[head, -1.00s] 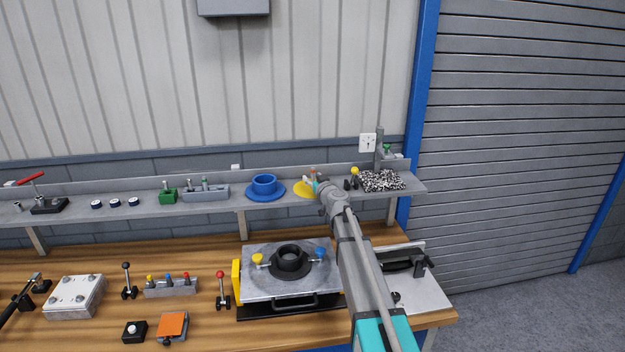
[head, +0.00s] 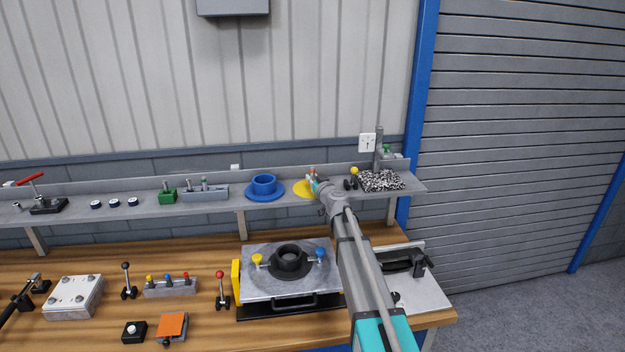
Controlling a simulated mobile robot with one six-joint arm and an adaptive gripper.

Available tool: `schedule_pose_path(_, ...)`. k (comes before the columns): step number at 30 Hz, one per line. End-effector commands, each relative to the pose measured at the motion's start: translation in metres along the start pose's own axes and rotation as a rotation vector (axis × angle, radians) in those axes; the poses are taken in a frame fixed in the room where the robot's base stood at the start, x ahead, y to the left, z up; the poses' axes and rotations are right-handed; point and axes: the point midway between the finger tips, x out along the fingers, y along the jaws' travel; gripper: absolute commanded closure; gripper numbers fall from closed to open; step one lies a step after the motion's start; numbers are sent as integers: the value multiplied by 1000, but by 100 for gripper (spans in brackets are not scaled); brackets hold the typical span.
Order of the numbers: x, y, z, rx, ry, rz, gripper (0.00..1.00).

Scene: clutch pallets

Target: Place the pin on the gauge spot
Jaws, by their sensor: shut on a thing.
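My gripper (head: 316,184) is at the back shelf, beside a flat yellow disc (head: 302,189), and is mostly hidden behind my own arm. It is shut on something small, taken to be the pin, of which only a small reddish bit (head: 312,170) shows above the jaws. Whether it touches the shelf or disc cannot be told. No marked gauge spot can be made out.
A yellow-knobbed lever (head: 354,172) stands between my gripper and the speckled block. A blue flanged ring (head: 264,187) sits left of the yellow disc. Below, a metal plate with a black ring (head: 290,261) lies on the wooden bench. My arm crosses the bench's right side.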

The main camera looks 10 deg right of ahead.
Motion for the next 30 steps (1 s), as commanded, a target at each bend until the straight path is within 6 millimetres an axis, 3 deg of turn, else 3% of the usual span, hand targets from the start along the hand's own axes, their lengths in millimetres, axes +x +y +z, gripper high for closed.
schedule_pose_path(16, 0, -1, -19, 0, 0, -1, 100)
schedule_pose_path(30, -105, -2, -15, 0, 0, 1, 100)
